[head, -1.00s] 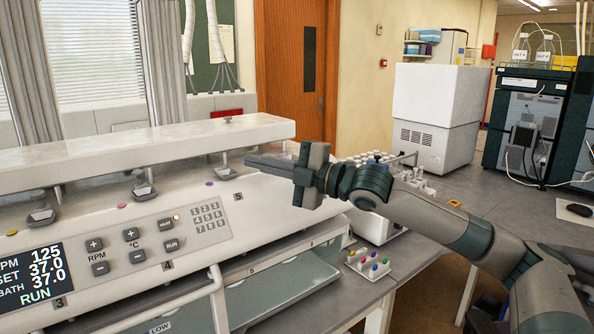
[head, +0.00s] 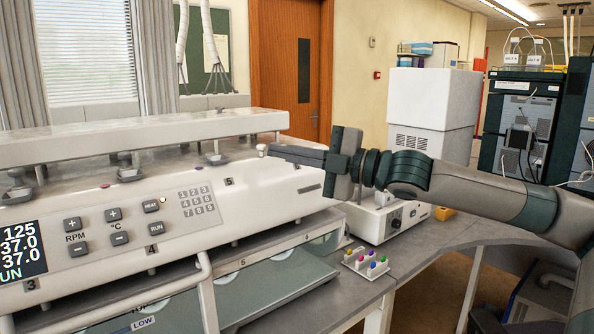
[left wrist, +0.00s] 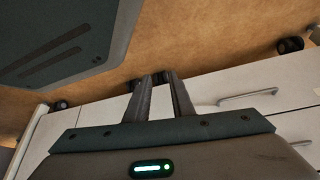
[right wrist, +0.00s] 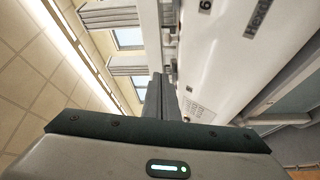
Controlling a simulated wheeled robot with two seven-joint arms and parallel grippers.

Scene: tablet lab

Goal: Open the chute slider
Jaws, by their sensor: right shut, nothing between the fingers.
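Metal chute pieces sit in a row along the front top edge of the white bath machine (head: 110,245), above numbers 3, 4 and 5: a left one (head: 17,187), a middle one (head: 128,170) and a right one (head: 216,153). I cannot tell which is the chute slider. A small pale knob (head: 262,148) shows by my right fingertips. My right gripper (head: 274,153) is shut and empty, pointing left at the machine's right end; contact is unclear. In the right wrist view its fingers (right wrist: 156,78) are together beside the white panel. My left gripper (left wrist: 158,80) has its fingers apart, nothing between them.
A small rack with coloured caps (head: 366,264) stands on the grey bench right of the machine. A white instrument with a knob (head: 390,222) stands behind it, under my right arm. White drawers with handles (left wrist: 245,95) lie by my left gripper.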

